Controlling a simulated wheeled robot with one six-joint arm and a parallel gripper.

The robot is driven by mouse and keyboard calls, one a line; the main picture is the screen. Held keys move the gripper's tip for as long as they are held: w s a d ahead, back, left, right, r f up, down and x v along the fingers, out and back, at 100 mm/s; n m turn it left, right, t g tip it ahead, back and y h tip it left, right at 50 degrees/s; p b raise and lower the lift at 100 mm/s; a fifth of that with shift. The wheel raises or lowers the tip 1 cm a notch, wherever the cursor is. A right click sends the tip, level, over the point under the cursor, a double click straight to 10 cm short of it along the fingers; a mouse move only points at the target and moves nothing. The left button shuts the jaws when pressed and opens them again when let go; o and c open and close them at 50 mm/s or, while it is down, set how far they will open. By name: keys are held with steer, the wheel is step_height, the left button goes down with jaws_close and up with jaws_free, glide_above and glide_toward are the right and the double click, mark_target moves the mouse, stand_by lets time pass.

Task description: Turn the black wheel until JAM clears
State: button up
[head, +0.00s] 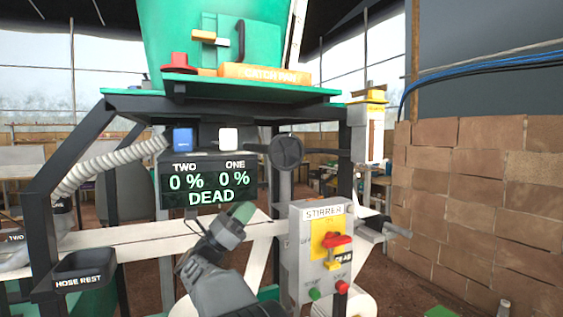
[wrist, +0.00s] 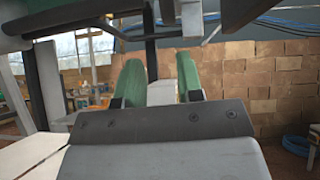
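The black wheel (head: 286,151) is a round dark disc under the green shelf, just right of the display, in the head view. I cannot make it out for sure in the wrist view. The display (head: 209,183) reads TWO 0 %, ONE 0 % and DEAD; the word JAM does not show on it. My gripper (head: 242,212) is below and left of the wheel, in front of the display's lower right, apart from the wheel in the picture. In the wrist view its two green fingers (wrist: 158,80) stand apart with nothing held between them.
The grey STIRRER box (head: 320,250) with a red switch stands right of my gripper. A black HOSE REST tray (head: 84,270) is at the lower left. Dark frame posts and a pale crossbar surround the wheel. A block wall (head: 490,190) stands right.

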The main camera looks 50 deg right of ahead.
mark_target(281, 167)
steer(key=shift+m+g+y, duration=0.3)
steer(key=shift+m+g, duration=0.5)
steer(key=shift+g, duration=0.1)
steer(key=x, duration=0.4)
steer(key=p+x, duration=0.1)
steer(key=x, duration=0.4)
steer(key=p+x, duration=0.1)
steer(key=x, duration=0.4)
steer(key=shift+s+a, duration=0.1)
steer(key=shift+s, duration=0.2)
steer(key=shift+c, duration=0.4)
